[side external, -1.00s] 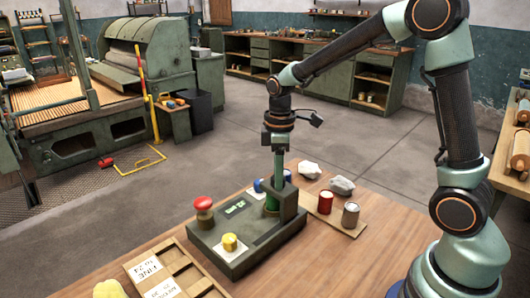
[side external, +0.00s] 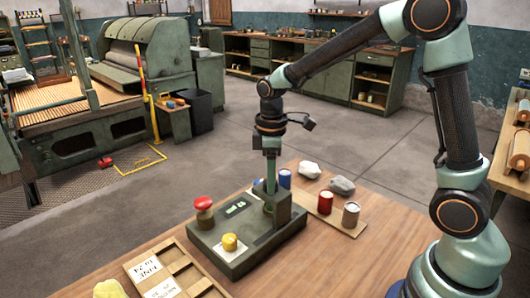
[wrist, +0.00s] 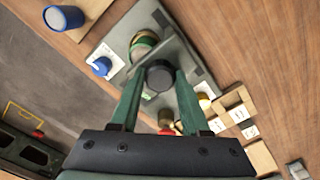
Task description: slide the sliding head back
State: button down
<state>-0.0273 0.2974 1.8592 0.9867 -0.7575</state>
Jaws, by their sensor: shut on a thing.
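A grey-green machine base (side external: 235,258) stands on the wooden table and bears a dark upright block (side external: 283,212) at its right end. My gripper (side external: 270,188) reaches down from above to the head of this machine. In the wrist view, my gripper (wrist: 160,82) has its two green fingers on either side of a dark round piece, the sliding head (wrist: 160,76), and is shut on it. The side view mostly hides this piece behind the fingers and block. A green-ringed part (wrist: 144,43) lies just beyond it in the wrist view.
A wooden compartment tray (side external: 178,266) lies in front.

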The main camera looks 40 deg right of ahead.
jog(key=a, duration=0.6)
jog(key=shift+a, duration=0.25)
jog(key=shift+c, duration=1.8)
grip_release()
jog(key=shift+r, duration=0.1)
notch_tip(320, 180, up, 12)
